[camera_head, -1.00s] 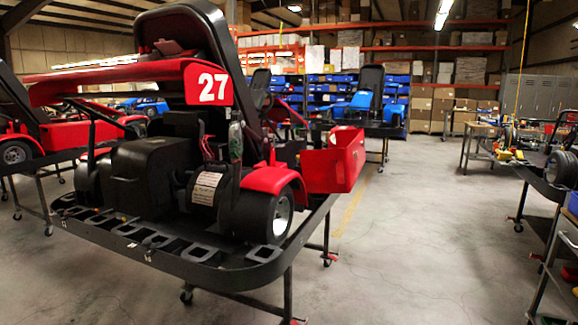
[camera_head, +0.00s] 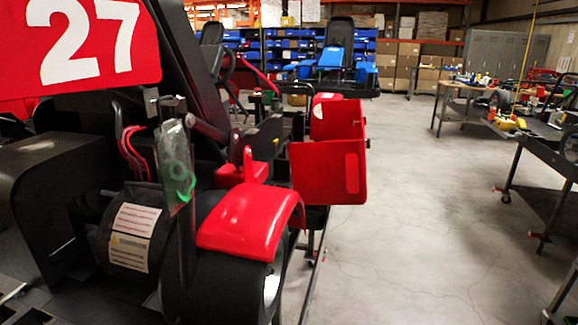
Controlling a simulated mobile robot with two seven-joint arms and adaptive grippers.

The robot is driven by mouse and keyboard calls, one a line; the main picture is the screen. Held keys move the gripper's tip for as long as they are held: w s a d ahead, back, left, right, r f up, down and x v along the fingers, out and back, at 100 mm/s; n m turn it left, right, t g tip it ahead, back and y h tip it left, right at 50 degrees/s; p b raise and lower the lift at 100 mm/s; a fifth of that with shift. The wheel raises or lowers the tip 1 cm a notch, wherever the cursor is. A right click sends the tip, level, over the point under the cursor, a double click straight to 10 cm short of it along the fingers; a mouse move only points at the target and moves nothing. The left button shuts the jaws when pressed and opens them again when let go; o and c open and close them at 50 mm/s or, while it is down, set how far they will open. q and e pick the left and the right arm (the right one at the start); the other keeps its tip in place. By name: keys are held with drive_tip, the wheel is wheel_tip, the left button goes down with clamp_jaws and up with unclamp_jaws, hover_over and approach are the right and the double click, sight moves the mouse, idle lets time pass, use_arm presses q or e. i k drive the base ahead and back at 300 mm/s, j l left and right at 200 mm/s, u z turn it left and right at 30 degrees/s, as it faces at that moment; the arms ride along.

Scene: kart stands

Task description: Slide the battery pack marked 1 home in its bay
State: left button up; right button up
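A red kart with the number 27 on its rear panel (camera_head: 85,45) stands close in front of me on a stand. Its rear wheel (camera_head: 235,260) sits under a red fender (camera_head: 250,220). A red side pod (camera_head: 328,170) juts out on the kart's right side. A black unit with two labels (camera_head: 135,235) sits beside the wheel. I cannot make out a battery pack marked 1 or its bay in this view. Neither of my grippers is in view.
Open concrete floor (camera_head: 415,240) lies to the right of the kart. A dark table (camera_head: 545,150) stands at the right edge, and a wooden workbench (camera_head: 455,92) is farther back. A blue kart (camera_head: 335,60) and shelves with blue bins are at the back.

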sight(282, 172)
drive_tip(key=i, duration=0.1)
drive_tip(key=i+l+z, duration=0.45)
drive_tip(key=l, duration=0.25)
drive_tip(key=i+l+z, duration=0.45)
drive_tip(key=i, duration=0.25)
drive_tip(key=i+l+u, duration=0.1)
drive_tip(key=i, duration=0.45)
drive_tip(key=i+l+u, duration=0.1)
drive_tip(key=i, duration=0.5)
drive_tip(key=i+l+u, duration=0.1)
drive_tip(key=i+l, duration=0.2)
drive_tip(key=i, duration=0.25)
drive_tip(key=i+u, duration=0.65)
drive_tip(key=u, duration=0.15)
drive_tip(key=i+l+u, duration=0.1)
drive_tip(key=i+u, duration=0.2)
drive_tip(key=u, duration=0.15)
drive_tip(key=i+l+u, duration=0.25)
drive_tip(key=u, duration=0.15)
